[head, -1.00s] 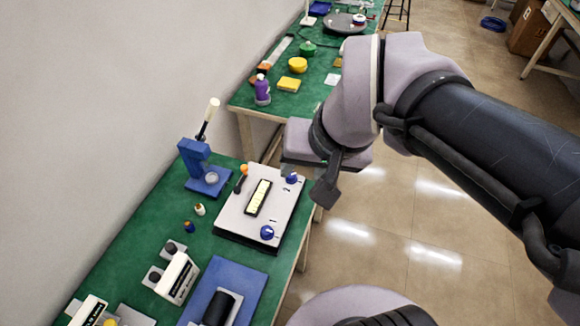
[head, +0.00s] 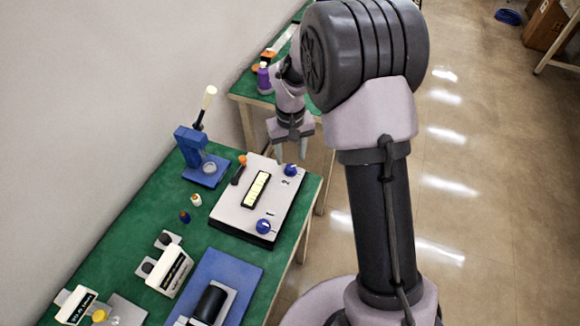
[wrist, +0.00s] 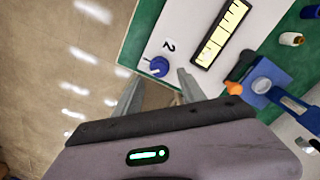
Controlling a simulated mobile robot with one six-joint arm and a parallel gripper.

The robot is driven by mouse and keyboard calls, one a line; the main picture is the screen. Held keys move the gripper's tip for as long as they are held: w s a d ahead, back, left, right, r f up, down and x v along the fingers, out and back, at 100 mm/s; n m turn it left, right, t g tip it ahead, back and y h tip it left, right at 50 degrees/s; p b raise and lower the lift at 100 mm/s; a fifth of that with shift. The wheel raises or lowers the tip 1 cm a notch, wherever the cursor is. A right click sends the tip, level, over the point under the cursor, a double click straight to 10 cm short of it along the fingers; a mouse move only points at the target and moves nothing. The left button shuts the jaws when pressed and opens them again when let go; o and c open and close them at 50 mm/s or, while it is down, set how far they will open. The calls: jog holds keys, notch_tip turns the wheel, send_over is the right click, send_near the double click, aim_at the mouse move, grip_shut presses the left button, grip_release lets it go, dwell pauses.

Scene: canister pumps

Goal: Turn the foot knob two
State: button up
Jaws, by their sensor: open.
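The white control box (head: 235,213) stands on the green bench and carries two blue knobs. The knob by the mark 2 (head: 291,170) is at the box's far right corner; it also shows in the wrist view (wrist: 159,66), just beyond and between my fingertips. The other blue knob (head: 264,226) is at the near right corner, by the mark 1. My gripper (head: 292,158) points down at the far end of the box. In the wrist view my gripper (wrist: 158,82) is open, its two fingers apart, with nothing between them.
An orange-tipped lever (head: 242,160) sits on the box's far left. A blue press with a pale-tipped handle (head: 190,150) stands behind. Small bottles (head: 196,200), a white twin-knob unit (head: 172,270) and a blue plate (head: 235,275) lie nearer. Open floor is right of the bench.

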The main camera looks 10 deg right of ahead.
aim_at(291, 166)
notch_tip(291, 166, down, 4)
jog(key=shift+f+b, duration=0.15)
jog(key=shift+b, duration=0.35)
grip_shut()
jog(key=shift+m, duration=0.3)
jog(key=m, duration=0.3)
jog(key=shift+m, duration=0.3)
jog(key=shift+d+m, duration=0.1)
jog(key=shift+m, duration=1.5)
